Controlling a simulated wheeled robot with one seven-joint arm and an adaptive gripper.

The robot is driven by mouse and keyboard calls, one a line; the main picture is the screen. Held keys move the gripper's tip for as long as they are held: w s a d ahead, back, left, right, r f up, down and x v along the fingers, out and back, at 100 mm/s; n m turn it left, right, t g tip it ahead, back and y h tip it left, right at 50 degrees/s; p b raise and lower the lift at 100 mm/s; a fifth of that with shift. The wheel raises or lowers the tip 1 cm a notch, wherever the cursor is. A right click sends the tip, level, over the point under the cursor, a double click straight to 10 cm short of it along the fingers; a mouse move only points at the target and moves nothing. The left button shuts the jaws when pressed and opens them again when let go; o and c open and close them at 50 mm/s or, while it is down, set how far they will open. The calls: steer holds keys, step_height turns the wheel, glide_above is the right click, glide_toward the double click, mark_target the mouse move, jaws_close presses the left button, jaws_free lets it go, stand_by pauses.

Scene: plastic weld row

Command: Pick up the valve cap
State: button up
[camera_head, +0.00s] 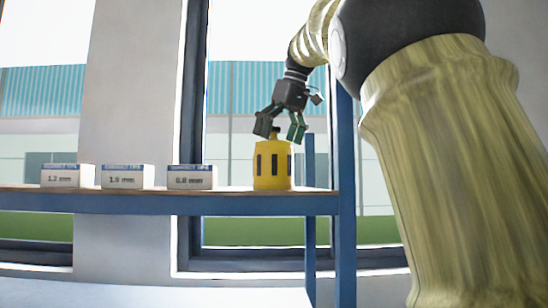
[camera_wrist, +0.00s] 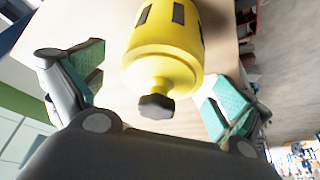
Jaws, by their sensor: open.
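The valve cap is a yellow cylinder with dark vertical slots (camera_head: 272,165), upright near the right end of the shelf. In the wrist view the yellow cap (camera_wrist: 160,62) narrows to a neck that ends in a dark faceted knob (camera_wrist: 156,106). My gripper (camera_head: 281,135) is just above the cap's top, pointing down, with its fingers apart. In the wrist view my open gripper (camera_wrist: 155,95) has one green-padded finger on each side of the cap, with gaps between. The top knob is partly hidden by the fingers in the head view.
Three small white boxes, marked 1.2 mm (camera_head: 67,176), 1.0 mm (camera_head: 127,177) and 0.8 mm (camera_head: 192,178), stand in a row left of the cap. The shelf (camera_head: 230,203) has a blue front edge. A blue post (camera_head: 345,200) rises at its right end.

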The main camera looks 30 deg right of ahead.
mark_target(274, 151)
steer(key=p+x, duration=0.1)
steer(key=x, duration=0.2)
steer(key=shift+w+a+f, duration=0.1)
steer(key=shift+a+f, duration=0.05)
steer(key=shift+f, duration=0.05)
steer(key=shift+w+f+p, duration=0.15)
steer(key=shift+f+p, duration=0.15)
steer(key=shift+f, duration=0.15)
steer(key=c, duration=0.8)
steer(key=shift+c, duration=0.4)
steer(key=shift+r, duration=0.2)
